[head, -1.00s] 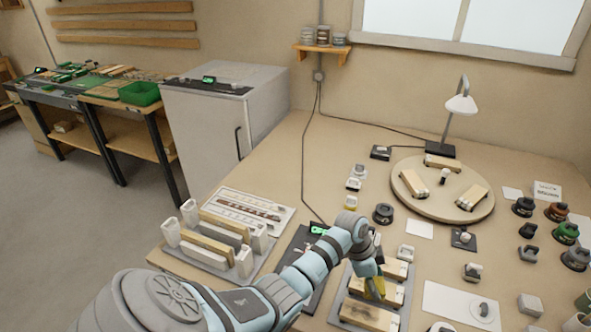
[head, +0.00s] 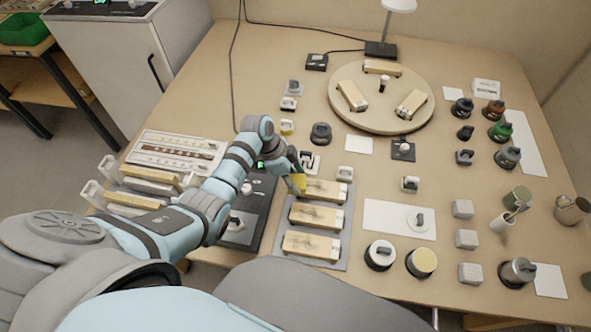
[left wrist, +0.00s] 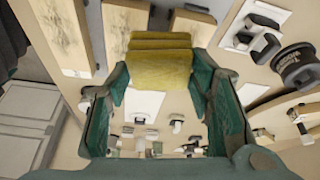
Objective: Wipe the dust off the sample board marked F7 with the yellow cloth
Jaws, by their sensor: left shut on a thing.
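My left gripper (head: 296,176) is shut on the yellow cloth (head: 298,184), at the left end of the farthest of three pale wooden boards. In the left wrist view the folded cloth (left wrist: 160,65) lies between the fingertips. The far board (head: 327,190), middle board (head: 317,216) and near board (head: 311,244) lie in a grey tray (head: 341,245), with dark smudges on them. I cannot read any F7 mark, nor tell whether the cloth touches a board.
A black device (head: 262,205) lies left of the tray, under my arm. A rack with boards (head: 140,203) stands farther left. A round turntable (head: 381,125) with more boards is behind. A white sheet (head: 385,222), round pads and grey blocks crowd the right.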

